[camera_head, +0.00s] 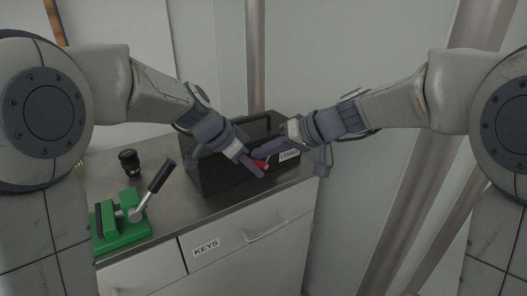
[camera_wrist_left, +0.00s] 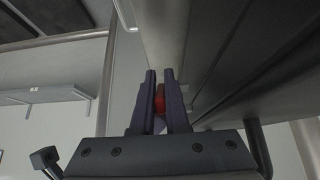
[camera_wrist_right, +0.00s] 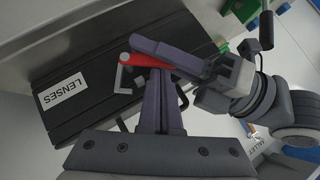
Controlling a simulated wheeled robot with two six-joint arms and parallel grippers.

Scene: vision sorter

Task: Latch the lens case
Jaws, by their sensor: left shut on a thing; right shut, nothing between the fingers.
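The lens case is a black box (camera_head: 212,178) on the metal counter, with a LENSES label on its front that reads clearly in the right wrist view (camera_wrist_right: 63,93). A red latch lever (camera_wrist_right: 142,60) sits at the front of the case. My left gripper (camera_head: 255,168) is shut on the red latch; red shows between its fingers in the left wrist view (camera_wrist_left: 160,100). My right gripper (camera_head: 258,153) is shut and empty, close above the left one, its tips beside the latch in the right wrist view (camera_wrist_right: 158,74). Whether the lid is fully down is unclear.
A green press with a black lever (camera_head: 122,222) stands at the counter's front left. A black lens-like cylinder (camera_head: 129,162) stands behind it. A drawer labelled KEYS (camera_head: 230,255) is below the counter edge. A wall is close behind the case.

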